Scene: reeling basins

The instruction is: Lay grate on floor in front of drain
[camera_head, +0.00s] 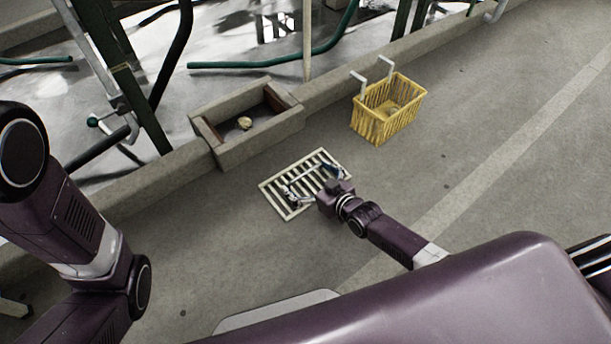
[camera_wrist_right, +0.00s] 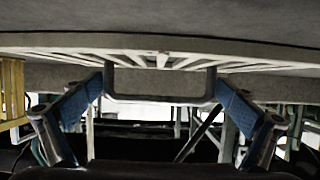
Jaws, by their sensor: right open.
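The pale slatted grate (camera_head: 322,158) appears to lie flat on the floor, in front of the drain (camera_head: 225,158), an open concrete box against the kerb. In the right wrist view, the grate (camera_wrist_right: 160,43) is seen edge-on against the floor, with its handle (camera_wrist_right: 160,99) toward me. My right gripper (camera_head: 311,181) is over the grate with its fingers spread. Its blue pads stand at either end of the handle in the wrist view (camera_wrist_right: 160,105); I cannot tell if they touch it. My left arm shows at the left, but its gripper is out of view.
A small tan lump (camera_head: 245,123) lies inside the drain. A yellow basket (camera_head: 377,127) with two white hooks stands right of the drain by the kerb (camera_head: 335,88). Green hoses (camera_head: 270,64) and posts are behind the kerb. The floor (camera_head: 480,150) to the right is clear.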

